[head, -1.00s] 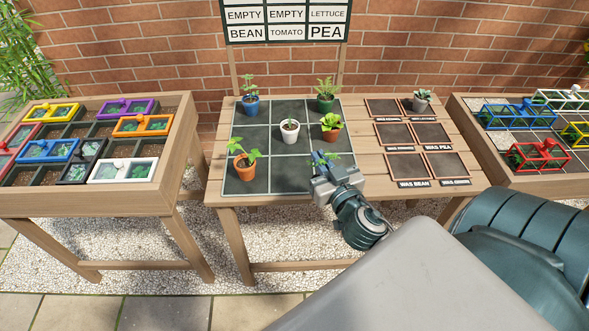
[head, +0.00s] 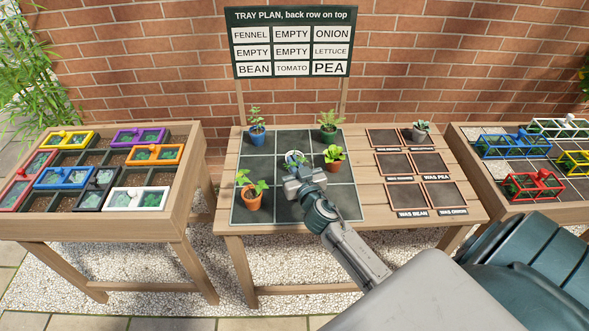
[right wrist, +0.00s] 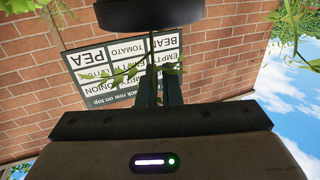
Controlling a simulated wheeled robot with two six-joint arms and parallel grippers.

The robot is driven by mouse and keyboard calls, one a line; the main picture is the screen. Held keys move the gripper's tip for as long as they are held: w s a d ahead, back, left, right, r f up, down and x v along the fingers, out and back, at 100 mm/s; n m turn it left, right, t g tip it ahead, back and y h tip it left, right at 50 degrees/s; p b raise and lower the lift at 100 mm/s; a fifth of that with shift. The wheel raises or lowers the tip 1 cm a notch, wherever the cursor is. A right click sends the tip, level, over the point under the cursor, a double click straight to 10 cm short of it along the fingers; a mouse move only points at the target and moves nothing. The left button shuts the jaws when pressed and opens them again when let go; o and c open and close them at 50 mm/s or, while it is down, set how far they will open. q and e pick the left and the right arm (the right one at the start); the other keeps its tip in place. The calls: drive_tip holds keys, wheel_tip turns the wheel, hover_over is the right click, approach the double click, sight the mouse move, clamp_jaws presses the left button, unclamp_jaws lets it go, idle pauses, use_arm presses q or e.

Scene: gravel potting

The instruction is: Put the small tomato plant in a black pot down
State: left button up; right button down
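The black pot (right wrist: 150,12) is at the top of that upside-down view, past the fingertips. In the head view the gripper hides most of the plant and pot, so I cannot tell whether the pot touches the tray. My left gripper is not in view.
An orange pot (head: 254,200) stands front-left on the tray, a blue pot (head: 257,136) back-left, a green pot (head: 328,136) back-right, a leafy pot (head: 333,163) middle-right. The plan sign (head: 291,15) lists TOMATO front-middle. The tray's front-right cell is bare.

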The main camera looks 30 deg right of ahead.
wheel_tip(320, 180, down, 3)
drive_tip(key=shift+f+b, duration=0.1)
drive_tip(key=shift+b, duration=0.35)
drive_tip(key=shift+f, duration=0.15)
drive_tip(key=shift+f, duration=0.1)
drive_tip(key=c, duration=1.6)
unclamp_jaws()
